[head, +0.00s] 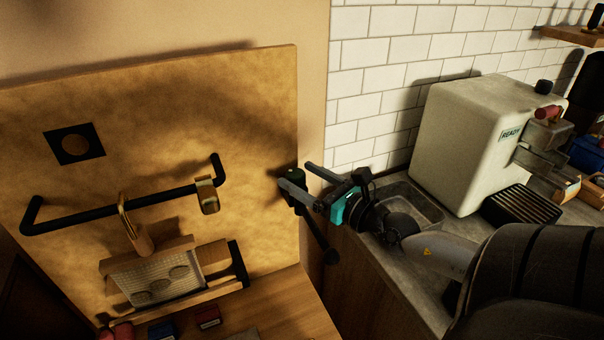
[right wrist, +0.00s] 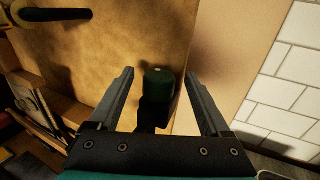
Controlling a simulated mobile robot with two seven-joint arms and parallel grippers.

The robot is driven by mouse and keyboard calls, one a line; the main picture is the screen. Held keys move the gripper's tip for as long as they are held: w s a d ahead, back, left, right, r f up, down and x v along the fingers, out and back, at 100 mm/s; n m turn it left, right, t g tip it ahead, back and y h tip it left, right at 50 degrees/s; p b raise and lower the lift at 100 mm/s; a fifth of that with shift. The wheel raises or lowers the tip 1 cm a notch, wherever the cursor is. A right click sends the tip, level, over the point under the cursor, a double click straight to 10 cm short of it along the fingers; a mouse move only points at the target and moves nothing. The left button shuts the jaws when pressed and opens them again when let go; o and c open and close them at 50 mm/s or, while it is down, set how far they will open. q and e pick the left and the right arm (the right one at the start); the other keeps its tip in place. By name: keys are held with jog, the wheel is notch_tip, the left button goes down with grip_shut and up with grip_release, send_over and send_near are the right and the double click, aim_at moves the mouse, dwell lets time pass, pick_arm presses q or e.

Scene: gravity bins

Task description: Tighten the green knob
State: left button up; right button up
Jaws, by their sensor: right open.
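The green knob (right wrist: 159,82) is a dark green cylinder with a small pale dot on its end. In the right wrist view it stands between the two fingers of my right gripper (right wrist: 160,85), with a gap on each side. In the head view the knob (head: 293,176) sits at the right edge of the upright wooden board, partly behind a finger. My right gripper (head: 294,184) is open there, its fingers pointing left at the board. A black clamp-like part hangs below the knob. My left gripper is not in view.
The board (head: 110,105) carries a black rail (head: 110,210) with hanging items and a small shelf. A sink (head: 415,200) and a pale coffee machine (head: 475,140) stand on the counter at right. A white tiled wall (head: 380,60) rises behind them.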

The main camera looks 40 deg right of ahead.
jog(key=shift+w, duration=0.2)
grip_shut()
dwell(0.7)
